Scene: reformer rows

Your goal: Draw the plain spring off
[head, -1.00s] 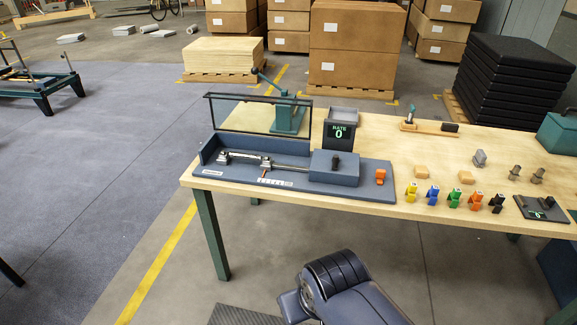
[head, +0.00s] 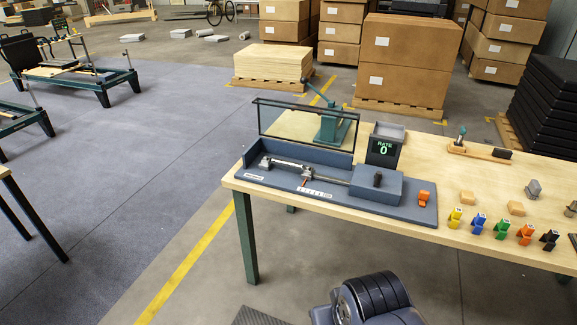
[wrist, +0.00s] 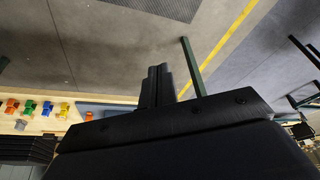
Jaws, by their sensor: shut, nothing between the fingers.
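A blue-grey spring tester (head: 290,182) stands on the wooden workbench. A silvery spring-like part (head: 285,163) lies along its bed at the left; I cannot tell whether it is the plain spring. A rod runs right from the middle carriage (head: 306,175) to a grey block (head: 376,188). A clear guard (head: 305,130) stands raised behind the bed. My gripper (wrist: 157,85) shows in the wrist view with its fingers together and empty. It is apart from the bench and tester. In the head view only part of my arm shows at the bottom; the fingers are not seen there.
A rate display (head: 384,148) reading 0 stands behind the tester. Several coloured clips (head: 479,223) line the bench's front edge. A teal lever press (head: 335,122) stands behind.

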